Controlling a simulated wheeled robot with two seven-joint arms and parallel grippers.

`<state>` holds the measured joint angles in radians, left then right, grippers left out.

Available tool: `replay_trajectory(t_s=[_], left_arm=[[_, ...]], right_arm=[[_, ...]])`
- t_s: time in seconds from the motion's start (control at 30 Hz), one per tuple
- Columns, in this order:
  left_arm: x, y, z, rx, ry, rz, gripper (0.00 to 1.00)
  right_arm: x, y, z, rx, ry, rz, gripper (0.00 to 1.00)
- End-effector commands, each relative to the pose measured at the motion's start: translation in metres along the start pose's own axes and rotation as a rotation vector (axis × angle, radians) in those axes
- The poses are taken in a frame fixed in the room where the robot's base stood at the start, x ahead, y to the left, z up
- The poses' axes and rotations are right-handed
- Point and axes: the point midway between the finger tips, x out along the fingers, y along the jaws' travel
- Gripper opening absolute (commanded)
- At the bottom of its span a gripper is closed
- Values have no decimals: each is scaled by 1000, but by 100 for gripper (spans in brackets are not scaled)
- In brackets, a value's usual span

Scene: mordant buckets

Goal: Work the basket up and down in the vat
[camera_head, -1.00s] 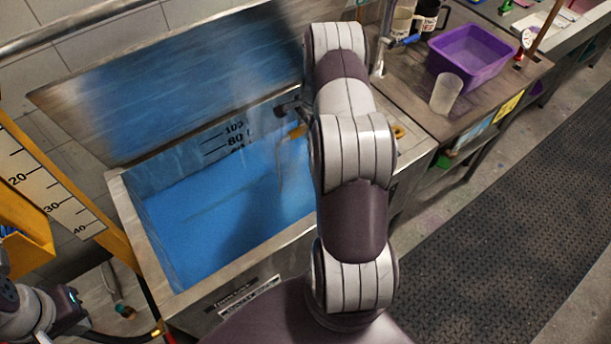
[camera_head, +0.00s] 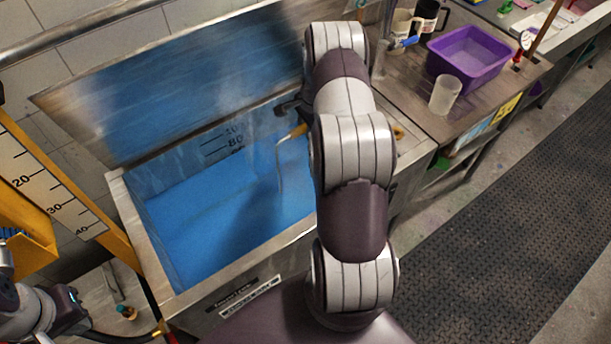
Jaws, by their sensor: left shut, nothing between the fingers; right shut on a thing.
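The steel vat (camera_head: 141,240) holds bright blue liquid, and its lid stands raised behind it. My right arm crosses the middle of the view and hides the vat's right end. My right gripper (camera_head: 290,108) is partly hidden behind that arm, over the back of the vat. It is shut on the basket's yellow-orange handle (camera_head: 299,130). A thin bent rod (camera_head: 280,170) runs down from the handle to the liquid. The basket's body is not visible. My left gripper (camera_head: 68,310) is at the lower left, outside the vat, shut and empty; its fingers are hard to make out.
A yellow stand with a ruler scale (camera_head: 40,185) is left of the vat. At the right, a bench holds a purple tub (camera_head: 470,55), a translucent cup (camera_head: 445,95) and mugs (camera_head: 428,15). A dark floor mat (camera_head: 500,220) lies right. Faint vapour blurs the vat's level marks.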

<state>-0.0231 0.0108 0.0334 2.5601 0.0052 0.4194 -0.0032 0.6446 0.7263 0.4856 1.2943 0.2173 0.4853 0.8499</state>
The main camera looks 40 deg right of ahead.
Motion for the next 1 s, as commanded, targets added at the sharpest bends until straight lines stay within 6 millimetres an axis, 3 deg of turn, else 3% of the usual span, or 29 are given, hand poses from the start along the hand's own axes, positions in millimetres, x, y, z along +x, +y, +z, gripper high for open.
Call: replay_trajectory(t_s=[0.17,0.63,0.77,1.0], left_arm=[[3,0,0,0,0,0,0],[-34,0,-4,0,0,0,0],[-30,0,-4,0,0,0,0],[-9,0,-1,0,0,0,0]], right_arm=[[4,-1,-1,0,3,-5,0],[-45,-10,0,0,3,-5,0],[-41,-9,0,0,2,-4,0],[-13,-4,0,0,2,-3,0]])
